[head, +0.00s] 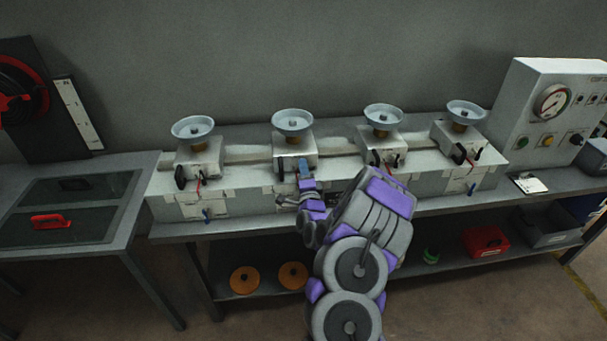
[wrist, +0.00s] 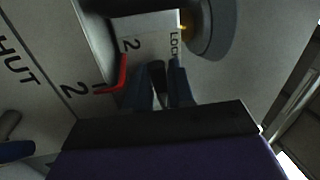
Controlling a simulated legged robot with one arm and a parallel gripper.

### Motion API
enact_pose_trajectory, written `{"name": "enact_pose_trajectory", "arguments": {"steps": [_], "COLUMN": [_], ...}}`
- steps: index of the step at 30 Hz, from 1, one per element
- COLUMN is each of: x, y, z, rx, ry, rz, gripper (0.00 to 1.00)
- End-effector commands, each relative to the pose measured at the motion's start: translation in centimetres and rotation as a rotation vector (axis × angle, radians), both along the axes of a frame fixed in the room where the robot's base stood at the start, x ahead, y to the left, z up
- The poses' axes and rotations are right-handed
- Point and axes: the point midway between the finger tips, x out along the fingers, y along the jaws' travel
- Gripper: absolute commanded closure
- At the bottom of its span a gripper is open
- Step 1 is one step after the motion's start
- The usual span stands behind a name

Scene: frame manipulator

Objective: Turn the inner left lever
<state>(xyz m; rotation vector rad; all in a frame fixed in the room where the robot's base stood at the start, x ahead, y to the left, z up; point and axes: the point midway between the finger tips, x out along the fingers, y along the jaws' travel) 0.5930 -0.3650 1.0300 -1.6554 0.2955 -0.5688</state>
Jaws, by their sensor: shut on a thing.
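The second unit from the left (head: 288,158) on the bench is a grey box with a round dish (head: 292,122) on top. My gripper (head: 304,172) is at the front of this unit. In the wrist view its blue fingers (wrist: 157,88) are closed around a dark lever (wrist: 157,70), most of which they hide. The lever sits beneath a white plate (wrist: 145,32) marked "2" and "LOCK". A thin red part (wrist: 115,78) is just left of the fingers. My arm covers part of the bench front in the head view.
Similar dish-topped units stand at the far left (head: 200,160) and to the right (head: 380,145), with levers on their fronts. A lower shelf (head: 460,245) holds a red box (head: 486,243) and orange discs (head: 245,279).

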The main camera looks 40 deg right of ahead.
Motion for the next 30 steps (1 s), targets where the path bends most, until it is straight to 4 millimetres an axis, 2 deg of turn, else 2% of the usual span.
{"name": "enact_pose_trajectory", "arguments": {"steps": [1, 23, 24, 28, 30], "x": [0.01, 0.05, 0.05, 0.06, 0.07], "y": [0.14, 0.36, 0.38, 0.36, 0.34], "z": [-0.56, -0.72, -0.71, -0.58, -0.50], "rx": [0.024, 0.091, 0.091, 0.089, 0.087], "ry": [-0.004, -0.037, -0.037, -0.039, -0.040], "rz": [0.002, 0.004, 0.004, 0.004, 0.004], "gripper": [1.00, 1.00, 0.73, 0.61, 0.61]}}
